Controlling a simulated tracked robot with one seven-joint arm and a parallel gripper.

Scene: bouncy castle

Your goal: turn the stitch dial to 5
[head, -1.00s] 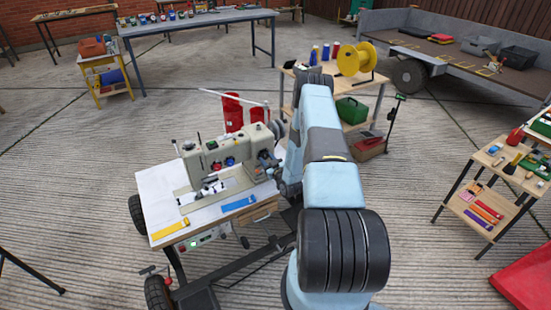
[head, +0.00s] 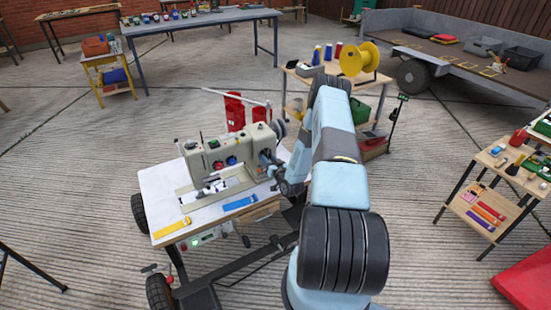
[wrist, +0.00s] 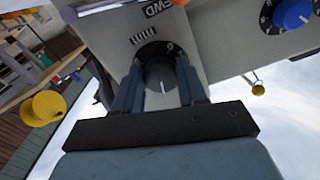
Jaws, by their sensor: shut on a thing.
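The sewing machine (head: 230,158) is beige and stands on a white-topped table. In the wrist view its grey end face carries a black stitch dial (wrist: 158,74) with a white pointer line, near the labels "mm" and "FWD". My gripper (wrist: 160,66) has its two blue-grey fingers on either side of this dial and is shut on it. The pointer line shows between the fingers. Most of the numbers around the dial are hidden by the fingers.
A blue knob (wrist: 292,14) on a numbered black plate sits to the right in the wrist view. A yellow strip (head: 171,228) and a blue strip (head: 240,203) lie on the white tabletop (head: 160,184). Red bins (head: 235,112) stand behind the machine.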

